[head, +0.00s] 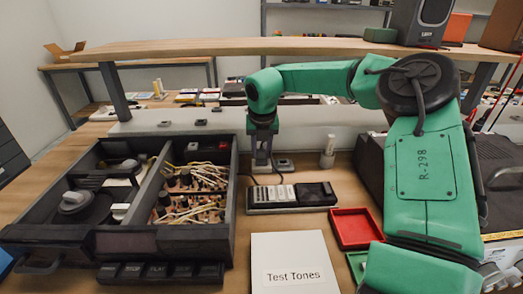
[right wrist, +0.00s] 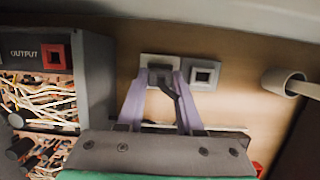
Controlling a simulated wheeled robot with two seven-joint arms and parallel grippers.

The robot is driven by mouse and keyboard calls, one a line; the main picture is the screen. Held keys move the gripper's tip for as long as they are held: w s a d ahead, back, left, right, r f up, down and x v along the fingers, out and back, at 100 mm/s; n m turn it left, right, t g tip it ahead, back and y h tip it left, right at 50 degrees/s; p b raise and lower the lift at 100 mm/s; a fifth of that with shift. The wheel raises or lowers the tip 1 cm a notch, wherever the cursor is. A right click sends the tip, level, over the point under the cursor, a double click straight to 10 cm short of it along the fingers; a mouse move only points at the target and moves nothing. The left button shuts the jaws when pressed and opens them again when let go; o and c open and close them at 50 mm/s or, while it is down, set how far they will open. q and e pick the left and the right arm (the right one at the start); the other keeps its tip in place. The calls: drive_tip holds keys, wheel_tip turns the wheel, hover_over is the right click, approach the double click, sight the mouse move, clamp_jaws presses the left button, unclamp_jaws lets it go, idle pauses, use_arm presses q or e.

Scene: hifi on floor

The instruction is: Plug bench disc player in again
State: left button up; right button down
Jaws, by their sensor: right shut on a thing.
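The disc player (head: 100,239) is a dark open case at the left, with a disc mechanism and a wiring bay inside. Its side with a red OUTPUT socket shows in the right wrist view (right wrist: 92,80). My right gripper (head: 261,164) points down behind the meter-like box, right of the player. In the right wrist view its purple fingers (right wrist: 162,82) are shut on a dark plug (right wrist: 162,76) with a black cable. The plug is over a pale socket plate (right wrist: 146,60); I cannot tell whether it is seated. A second socket (right wrist: 203,75) is just right. My left gripper is out of view.
A box with pale keys and a dark panel (head: 317,194) stands before the gripper. A red tray (head: 355,228) and a Test Tones sheet (head: 294,256) lie in front. A pale cylinder (head: 328,152) stands right of the sockets. A wooden shelf (head: 220,47) spans above.

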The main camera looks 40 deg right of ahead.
drive_tip(key=shift+c, duration=2.4)
unclamp_jaws()
drive_tip(key=w+d+p+v, duration=0.1)
drive_tip(key=p+v, duration=0.4)
drive_tip(key=v, duration=1.4)
drive_tip(key=shift+r, duration=0.4)
drive_tip(key=shift+w, duration=0.1)
